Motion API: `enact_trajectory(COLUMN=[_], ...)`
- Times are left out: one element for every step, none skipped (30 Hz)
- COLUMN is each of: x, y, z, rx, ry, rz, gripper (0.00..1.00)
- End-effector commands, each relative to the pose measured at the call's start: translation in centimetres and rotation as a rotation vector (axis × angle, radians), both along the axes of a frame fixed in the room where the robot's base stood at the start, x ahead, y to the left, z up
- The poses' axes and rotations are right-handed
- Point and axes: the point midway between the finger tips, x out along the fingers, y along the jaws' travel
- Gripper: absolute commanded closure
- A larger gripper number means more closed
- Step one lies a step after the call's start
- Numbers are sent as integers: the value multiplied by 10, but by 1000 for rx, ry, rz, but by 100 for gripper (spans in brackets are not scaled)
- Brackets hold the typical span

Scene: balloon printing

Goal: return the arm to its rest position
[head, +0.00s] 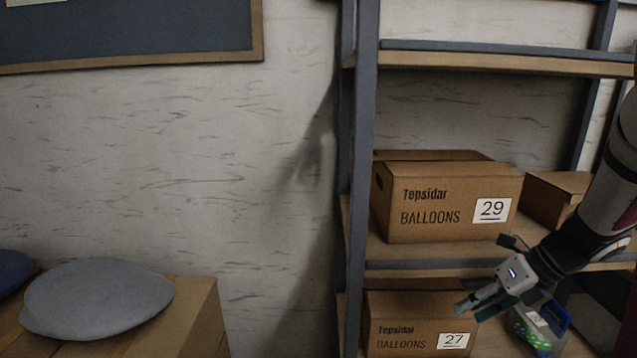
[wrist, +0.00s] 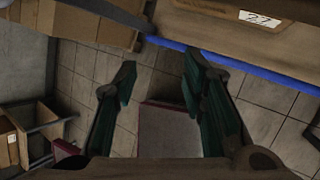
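My gripper (head: 470,311) is at the lower right of the head view, at the end of my arm, which reaches down from the right edge. It overlaps the right part of the box marked 27 (head: 400,338) in the picture. In the wrist view my gripper (wrist: 160,76) has its two green-padded fingers spread wide apart. Nothing is between them but a view down to the floor, so it is open and empty. I cannot tell whether it touches the shelf or a box; no contact shows.
A shelving rack (head: 360,120) holds the box marked 29 (head: 430,220) and another box (head: 552,198). A green and blue item (head: 540,325) is below my arm. A grey cushion-like object (head: 95,295) lies on a carton at left. Tiled floor (wrist: 85,85) shows below.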

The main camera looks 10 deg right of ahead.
Motion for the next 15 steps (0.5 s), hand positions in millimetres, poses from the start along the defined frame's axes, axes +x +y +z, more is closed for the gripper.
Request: enact_trajectory(x=[-2, -4, -9, -12, -16, -23, -28, -33, -41, -47, -54, -63, -70, -77, -87], y=[23, 35, 51, 62, 73, 88, 98, 108, 120, 129, 138, 148, 156, 162, 171], z=[21, 31, 43, 51, 59, 69, 77, 84, 93, 99, 105, 112, 118, 123, 129], rx=[-70, -110, -166, -205, -246, -299, -338, -377, -429, -467, -506, -557, -595, -633, -683], ry=[-47, -73, -109, -136, -163, -199, -226, -252, -288, -314, -341, -375, -400, -425, -458], rz=[151, 242, 367, 458, 552, 675, 768, 861, 984, 1078, 1172, 1295, 1388, 1480, 1605], gripper=[62, 62, 62, 62, 62, 62, 62, 62, 62, 62, 62, 62, 62, 62, 62])
